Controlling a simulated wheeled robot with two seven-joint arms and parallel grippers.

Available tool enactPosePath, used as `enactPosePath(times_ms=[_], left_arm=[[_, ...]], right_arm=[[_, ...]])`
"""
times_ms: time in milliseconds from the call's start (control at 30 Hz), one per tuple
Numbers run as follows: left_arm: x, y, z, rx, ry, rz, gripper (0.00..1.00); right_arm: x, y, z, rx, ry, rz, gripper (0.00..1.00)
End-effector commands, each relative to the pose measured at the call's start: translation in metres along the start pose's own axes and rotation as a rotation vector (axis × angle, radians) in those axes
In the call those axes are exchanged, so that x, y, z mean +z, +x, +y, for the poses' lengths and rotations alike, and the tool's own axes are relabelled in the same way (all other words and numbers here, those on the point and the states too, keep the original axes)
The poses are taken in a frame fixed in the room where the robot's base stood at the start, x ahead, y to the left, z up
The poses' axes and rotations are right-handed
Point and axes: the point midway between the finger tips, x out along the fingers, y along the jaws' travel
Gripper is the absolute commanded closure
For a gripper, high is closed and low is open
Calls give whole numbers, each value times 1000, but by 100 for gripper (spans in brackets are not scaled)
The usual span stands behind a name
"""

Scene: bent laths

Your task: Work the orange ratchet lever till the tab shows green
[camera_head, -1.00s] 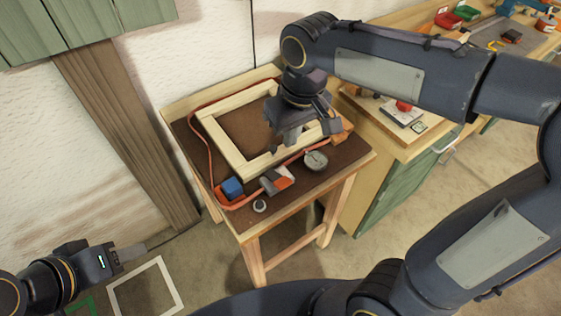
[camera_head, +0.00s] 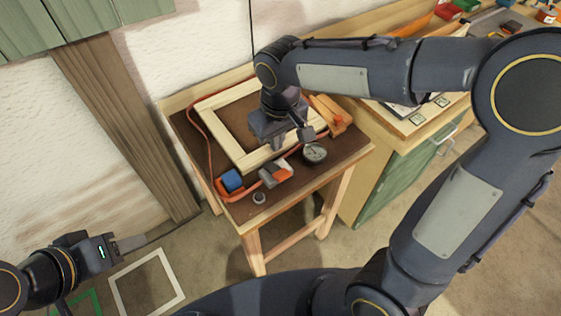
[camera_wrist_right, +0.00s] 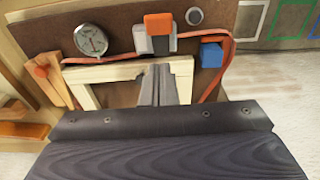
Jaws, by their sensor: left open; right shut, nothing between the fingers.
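The ratchet (camera_head: 276,174) sits at the near side of the pale wooden frame (camera_head: 230,146) on the brown bench top. In the right wrist view its orange lever (camera_wrist_right: 158,22) rises above a grey and white body (camera_wrist_right: 160,46). An orange-red strap (camera_head: 203,140) runs around the frame. I see no green on the ratchet; I cannot make out the tab. My right gripper (camera_head: 279,147) is shut and empty, pointing down over the frame's near side; its fingertips (camera_wrist_right: 165,72) appear just short of the ratchet. My left gripper (camera_head: 130,243) is open and empty, low at the left, away from the bench.
A blue block (camera_head: 232,180), a small round puck (camera_head: 259,198) and a round dial gauge (camera_head: 315,153) lie near the ratchet. A wooden piece with orange (camera_head: 332,113) stands at the bench's right. A green-fronted cabinet (camera_head: 410,175) adjoins it. Floor outlines lie below left.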

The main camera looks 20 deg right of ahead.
Motion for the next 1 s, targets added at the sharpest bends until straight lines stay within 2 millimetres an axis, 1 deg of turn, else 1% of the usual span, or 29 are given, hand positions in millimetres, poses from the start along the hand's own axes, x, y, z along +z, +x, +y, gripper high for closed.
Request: enactPosePath(times_ms=[33, 100, 200, 400, 567, 867, 933, 1000], left_arm=[[0, -1, 0, 0, 0, 0, 53], [0, -1, 0, 0, 0, 0, 53], [-1, -2, 1, 0, 0, 0, 53], [-2, -4, 2, 0, 0, 0, 53], [-2, -4, 2, 0, 0, 0, 53], [-2, -4, 2, 0, 0, 0, 53], [-1, -1, 1, 0, 0, 0, 53], [3, 6, -3, 0, 0, 0, 53]], right_arm=[[1, 12, 0, 1, 0, -7, 100], [1, 27, 0, 1, -1, -6, 100], [4, 44, 0, 1, 0, -4, 100], [17, 66, 0, 1, 0, -2, 100], [21, 72, 0, 0, 0, -1, 100], [21, 72, 0, 0, 0, 1, 100], [21, 74, 0, 0, 0, 7, 100], [20, 78, 0, 0, 1, 29, 100]])
